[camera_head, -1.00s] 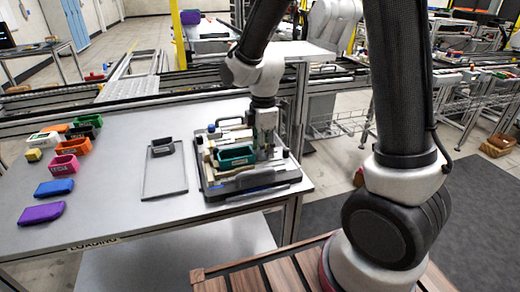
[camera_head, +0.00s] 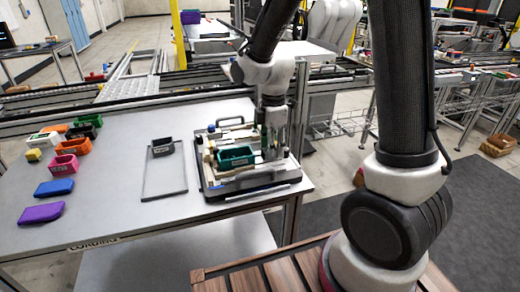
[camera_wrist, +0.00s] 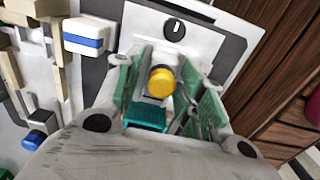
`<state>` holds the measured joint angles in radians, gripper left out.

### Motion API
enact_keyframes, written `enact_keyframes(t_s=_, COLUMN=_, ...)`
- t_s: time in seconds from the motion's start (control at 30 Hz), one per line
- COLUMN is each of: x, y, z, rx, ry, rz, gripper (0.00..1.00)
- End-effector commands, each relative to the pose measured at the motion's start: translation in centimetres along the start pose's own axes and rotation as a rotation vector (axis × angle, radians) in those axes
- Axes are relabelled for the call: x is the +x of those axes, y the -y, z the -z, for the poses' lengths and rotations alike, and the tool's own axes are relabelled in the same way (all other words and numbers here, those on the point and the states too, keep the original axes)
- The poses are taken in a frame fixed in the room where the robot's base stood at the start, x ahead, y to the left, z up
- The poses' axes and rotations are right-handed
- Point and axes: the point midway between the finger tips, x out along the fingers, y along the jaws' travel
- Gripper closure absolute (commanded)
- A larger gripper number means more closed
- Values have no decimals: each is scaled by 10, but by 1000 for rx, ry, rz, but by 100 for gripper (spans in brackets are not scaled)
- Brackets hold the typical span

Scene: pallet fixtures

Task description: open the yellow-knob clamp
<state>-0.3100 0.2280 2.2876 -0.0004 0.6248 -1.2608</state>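The yellow knob (camera_wrist: 161,83) of the clamp shows in the wrist view between the two green-padded fingers of my gripper (camera_wrist: 172,92). The fingers are apart, with a visible gap on the knob's right side; whether the left pad touches it I cannot tell. A teal part (camera_wrist: 146,116) shows just below the knob, partly hidden by my gripper. In the head view my gripper (camera_head: 272,152) is low over the right side of the dark fixture plate (camera_head: 250,190), beside a green bin (camera_head: 236,156). The yellow knob is hidden there.
A blue knob (camera_wrist: 35,140) and a white block with a blue stripe (camera_wrist: 88,37) lie left of my gripper in the wrist view. A dial (camera_wrist: 174,28) sits above. A grey frame (camera_head: 164,178) stands left of the fixture; several coloured bins lie farther left.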

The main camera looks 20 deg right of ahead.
Motion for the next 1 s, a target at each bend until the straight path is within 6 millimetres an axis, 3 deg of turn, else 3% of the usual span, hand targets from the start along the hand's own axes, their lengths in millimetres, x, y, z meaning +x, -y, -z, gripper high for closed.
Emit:
enact_keyframes(t_s=0.57, x=0, y=0, z=0, rx=0, ry=0, rz=1, gripper=59)
enact_keyframes(t_s=1.0, x=-36, y=0, z=0, rx=0, ry=-1, rz=-1, gripper=59)
